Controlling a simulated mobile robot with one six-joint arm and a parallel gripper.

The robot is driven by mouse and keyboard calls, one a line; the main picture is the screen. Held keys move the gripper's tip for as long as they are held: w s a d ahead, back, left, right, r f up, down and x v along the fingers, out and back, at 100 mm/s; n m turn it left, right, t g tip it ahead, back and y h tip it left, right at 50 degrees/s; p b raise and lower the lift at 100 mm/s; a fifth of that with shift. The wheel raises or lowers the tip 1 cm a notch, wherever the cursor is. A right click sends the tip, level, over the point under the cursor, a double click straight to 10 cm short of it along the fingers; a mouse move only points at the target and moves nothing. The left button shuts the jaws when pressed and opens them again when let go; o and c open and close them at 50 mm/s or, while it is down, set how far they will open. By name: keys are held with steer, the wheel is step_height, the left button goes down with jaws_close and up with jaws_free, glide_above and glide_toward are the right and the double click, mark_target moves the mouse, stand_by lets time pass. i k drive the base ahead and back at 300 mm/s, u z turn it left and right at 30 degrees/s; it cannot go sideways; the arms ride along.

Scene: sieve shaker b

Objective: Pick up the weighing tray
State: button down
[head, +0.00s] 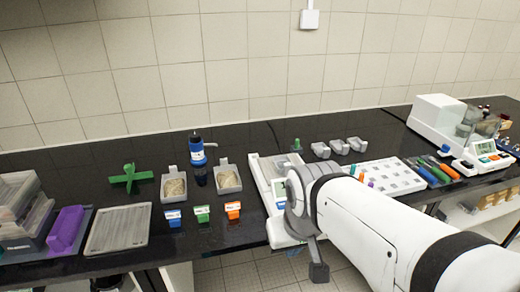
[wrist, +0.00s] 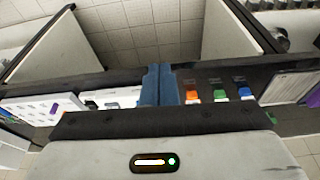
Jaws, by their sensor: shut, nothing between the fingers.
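Several small grey open trays stand on the black bench in the head view, and I cannot tell which one is the weighing tray. Two trays at centre left, a left one (head: 174,188) and a right one (head: 228,180), hold a sandy material. Three more small trays (head: 339,147) stand in a row farther back, right of centre, and look empty. My gripper (wrist: 159,85) shows in the wrist view with its blue-grey fingers together and empty. It is above the bench's front edge, apart from all the trays. In the head view my arm hides the fingers.
Blue (head: 173,217), green (head: 202,213) and orange (head: 233,209) labelled blocks stand near the front edge. A white device (head: 262,170) is partly behind my arm. A flat grey tray (head: 118,230) lies at left.

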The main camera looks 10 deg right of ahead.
mark_target(282, 164)
steer(key=z, duration=0.9)
steer(key=k, duration=1.2)
steer(key=z, duration=0.95)
steer(key=i, duration=0.55)
steer(key=u, duration=0.75)
steer(key=i, duration=1.3)
steer(key=u, duration=1.35)
steer(key=i, duration=0.5)
steer(key=u, duration=0.25)
steer(key=k, duration=0.85)
steer(key=u, duration=0.15)
steer(key=i, duration=0.65)
